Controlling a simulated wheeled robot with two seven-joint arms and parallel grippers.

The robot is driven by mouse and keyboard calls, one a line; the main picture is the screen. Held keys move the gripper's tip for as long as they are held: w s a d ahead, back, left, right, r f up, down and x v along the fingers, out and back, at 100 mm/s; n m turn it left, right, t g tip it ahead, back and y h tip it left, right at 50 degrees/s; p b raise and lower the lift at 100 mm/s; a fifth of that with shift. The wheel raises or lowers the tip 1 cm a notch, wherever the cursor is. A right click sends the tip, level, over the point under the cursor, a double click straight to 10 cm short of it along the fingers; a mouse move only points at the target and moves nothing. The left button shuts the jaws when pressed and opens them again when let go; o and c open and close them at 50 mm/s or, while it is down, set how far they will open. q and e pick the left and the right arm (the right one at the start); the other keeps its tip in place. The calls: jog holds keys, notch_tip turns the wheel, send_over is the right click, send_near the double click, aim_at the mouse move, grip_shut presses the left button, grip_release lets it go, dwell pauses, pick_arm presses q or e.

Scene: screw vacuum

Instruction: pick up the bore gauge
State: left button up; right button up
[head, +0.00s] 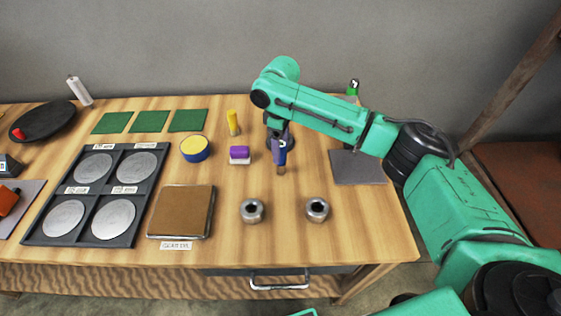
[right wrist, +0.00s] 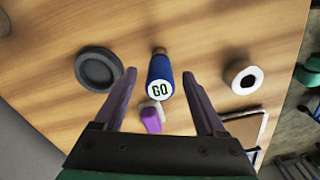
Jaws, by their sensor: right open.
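The bore gauge (head: 281,157) has a blue handle and a brownish metal end. Its round white end face reads GO in the right wrist view (right wrist: 160,78). My right gripper (head: 278,134) is open over it, pointing down. In the right wrist view the two purple fingers (right wrist: 158,74) stand on either side of the blue handle, with a gap on each side. The gripper hides part of the gauge in the head view. My left gripper is not in view.
Two metal rings (head: 252,211) (head: 317,209) stand in front of the gauge. A purple and white block (head: 239,155) is to its left, a yellow piece (head: 233,122) behind left. A dark round piece (right wrist: 98,68) lies near it. A grey mat (head: 357,167) is to the right.

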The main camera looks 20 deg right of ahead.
jog(key=shift+d+f, duration=0.1)
jog(key=shift+f, duration=0.6)
grip_shut()
dwell(0.8)
